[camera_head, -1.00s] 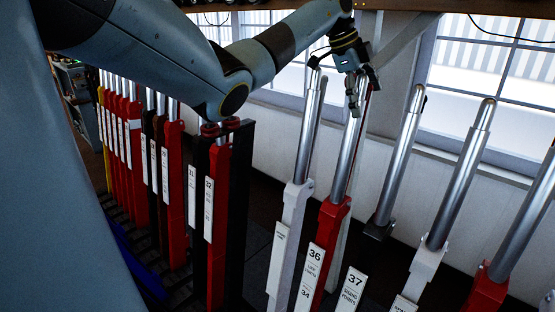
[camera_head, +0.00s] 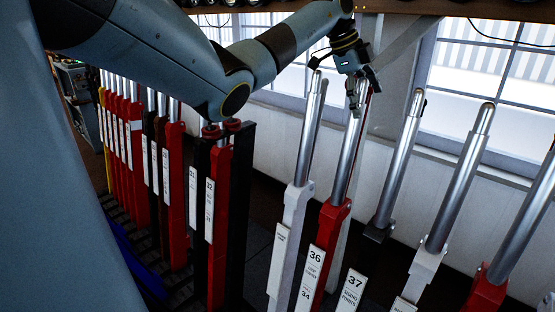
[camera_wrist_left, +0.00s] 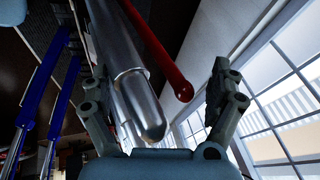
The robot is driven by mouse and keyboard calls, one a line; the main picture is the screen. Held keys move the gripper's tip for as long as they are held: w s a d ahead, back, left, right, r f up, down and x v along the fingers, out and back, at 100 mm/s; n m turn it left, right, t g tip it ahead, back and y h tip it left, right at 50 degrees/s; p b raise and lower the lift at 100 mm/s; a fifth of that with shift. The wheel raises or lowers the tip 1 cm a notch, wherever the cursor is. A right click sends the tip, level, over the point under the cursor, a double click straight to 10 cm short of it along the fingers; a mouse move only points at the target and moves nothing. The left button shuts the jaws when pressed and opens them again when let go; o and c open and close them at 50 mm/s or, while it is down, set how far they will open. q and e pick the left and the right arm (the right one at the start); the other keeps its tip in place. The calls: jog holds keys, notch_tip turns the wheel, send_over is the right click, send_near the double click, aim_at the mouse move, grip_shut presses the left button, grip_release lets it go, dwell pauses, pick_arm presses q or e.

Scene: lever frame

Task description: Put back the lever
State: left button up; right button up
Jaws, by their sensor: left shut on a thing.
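The lever with the red lower part (camera_head: 333,222) and the plate marked 36 (camera_head: 315,256) has a bright silver handle (camera_head: 348,160). It leans much like the levers beside it. My left gripper (camera_head: 358,98) is shut on this handle near its top, with the fingers around it. In the left wrist view, the rounded silver handle end (camera_wrist_left: 140,105) and a thin red rod (camera_wrist_left: 165,60) lie between the fingers of the left gripper (camera_wrist_left: 160,105). The lower end of the lever is out of view. My right gripper is not in view.
A white lever (camera_head: 296,205) stands close on the left, and a dark-based lever (camera_head: 400,160) and another white lever (camera_head: 450,200) on the right. Several red and black levers (camera_head: 217,220) form a row further left. Windows (camera_head: 490,90) are behind.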

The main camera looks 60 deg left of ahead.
pick_arm(q)
jog(key=r+p, duration=0.2)
jog(key=r, duration=0.1)
jog(key=w+r+p, duration=0.1)
jog(key=r+p, duration=0.1)
jog(key=r, duration=0.1)
jog(key=r+p, duration=0.2)
jog(key=p, duration=0.1)
jog(key=shift+w+a+r, duration=0.25)
jog(key=shift+w+r, duration=0.1)
jog(key=shift+r, duration=0.05)
jog(key=shift+s+f, duration=0.1)
jog(key=shift+f, duration=0.2)
jog(key=shift+s+a+r, duration=0.1)
jog(key=shift+s+r, duration=0.05)
jog(key=shift+r, duration=0.2)
jog(key=v, duration=1.1)
jog(key=shift+r, duration=0.3)
